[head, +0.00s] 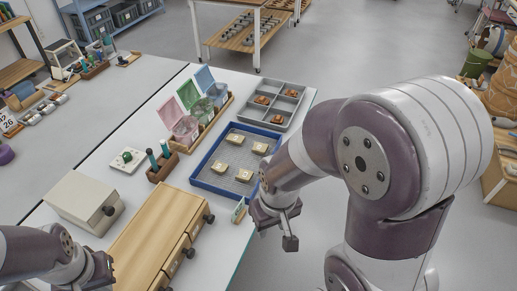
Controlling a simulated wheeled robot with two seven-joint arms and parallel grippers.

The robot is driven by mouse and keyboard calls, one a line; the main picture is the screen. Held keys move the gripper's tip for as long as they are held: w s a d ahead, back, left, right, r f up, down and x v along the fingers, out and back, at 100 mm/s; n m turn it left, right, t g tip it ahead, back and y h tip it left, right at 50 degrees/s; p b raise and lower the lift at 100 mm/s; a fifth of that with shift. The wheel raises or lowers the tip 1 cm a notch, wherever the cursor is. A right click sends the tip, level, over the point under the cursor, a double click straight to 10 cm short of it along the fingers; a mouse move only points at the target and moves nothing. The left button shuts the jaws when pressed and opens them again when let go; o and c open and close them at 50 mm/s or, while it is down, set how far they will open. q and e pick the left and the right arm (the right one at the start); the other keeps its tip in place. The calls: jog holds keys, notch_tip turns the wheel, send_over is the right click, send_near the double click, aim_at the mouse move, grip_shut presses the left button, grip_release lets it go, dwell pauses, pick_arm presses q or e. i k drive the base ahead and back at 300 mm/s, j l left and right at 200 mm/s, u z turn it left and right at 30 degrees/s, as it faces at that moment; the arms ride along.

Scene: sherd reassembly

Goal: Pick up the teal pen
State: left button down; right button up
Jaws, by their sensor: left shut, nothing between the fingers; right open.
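A small brown wooden holder (162,168) stands left of the blue tray. Dark teal pen-like sticks stand upright in it: one on the left (152,158) and one on the right (165,149). I cannot tell which of them is the teal pen. My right gripper (277,235) is open and empty beyond the table's right edge, right of the wooden drawer box and well away from the holder. My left gripper (106,270) is shut and empty at the lower left, by the drawer box; its fingertips are partly hidden.
A wooden drawer box (150,232) and a white box (85,200) stand in front of the holder. A blue tray (196,176) holds several pale blocks. Behind are a grey compartment tray (297,108) and pink, green and blue open boxes (186,127). A white plate (120,166) lies left.

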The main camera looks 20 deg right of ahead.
aim_at(163, 143)
jog(key=u, duration=0.9)
jog(key=l+u, duration=1)
jog(key=k+l+u, duration=0.1)
jog(key=l+u, duration=0.4)
jog(key=k+l, duration=0.15)
jog(key=l, duration=0.25)
jog(key=k+l+u, duration=0.1)
jog(key=l, duration=0.25)
jog(key=k+l, duration=0.2)
jog(key=l, duration=0.2)
jog(key=u, duration=0.05)
